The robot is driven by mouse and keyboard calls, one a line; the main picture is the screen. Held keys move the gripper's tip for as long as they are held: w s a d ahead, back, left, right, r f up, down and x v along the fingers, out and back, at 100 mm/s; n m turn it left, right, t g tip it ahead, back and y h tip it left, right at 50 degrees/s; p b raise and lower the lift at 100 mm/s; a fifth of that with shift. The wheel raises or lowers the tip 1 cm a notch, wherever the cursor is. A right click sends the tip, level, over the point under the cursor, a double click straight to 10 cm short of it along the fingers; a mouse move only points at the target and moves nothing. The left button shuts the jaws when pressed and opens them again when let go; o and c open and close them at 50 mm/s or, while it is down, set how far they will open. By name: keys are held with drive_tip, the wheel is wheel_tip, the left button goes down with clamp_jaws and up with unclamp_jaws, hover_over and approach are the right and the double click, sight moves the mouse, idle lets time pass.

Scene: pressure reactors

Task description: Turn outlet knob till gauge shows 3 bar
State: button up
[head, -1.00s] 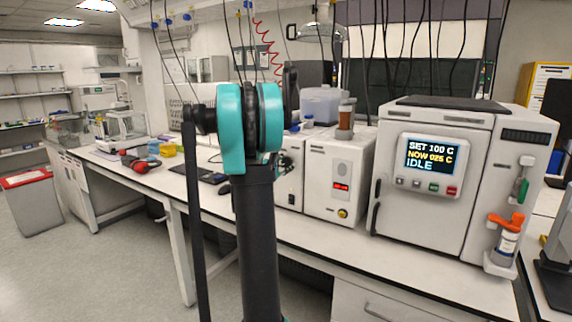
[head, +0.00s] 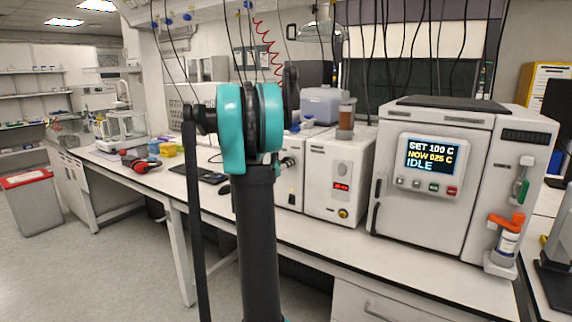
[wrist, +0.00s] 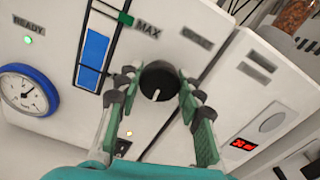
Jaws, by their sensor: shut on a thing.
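A round black knob (wrist: 158,80) with a white mark sits on a white panel in the wrist view. My gripper (wrist: 159,82) has its two green-padded fingers on either side of the knob and is shut on it. A round gauge (wrist: 28,90) with a blue rim and white face is on the same panel at the left. Its needle and scale are too small to read surely. In the head view my arm hides most of this panel and the gauge.
A blue level window (wrist: 94,55) with a MAX label and a lit green READY lamp (wrist: 28,40) are on the panel. A white unit with a red display (head: 341,187) stands close on the right, beside a larger oven (head: 435,180) reading IDLE.

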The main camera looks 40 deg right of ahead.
drive_tip(key=n, duration=0.6)
drive_tip(key=shift+n, duration=0.3)
idle(0.5)
drive_tip(key=o, duration=1.2)
drive_tip(key=shift+c, duration=0.2)
drive_tip(key=shift+a, duration=0.1)
drive_tip(key=v, duration=1.2)
drive_tip(key=shift+w, duration=0.1)
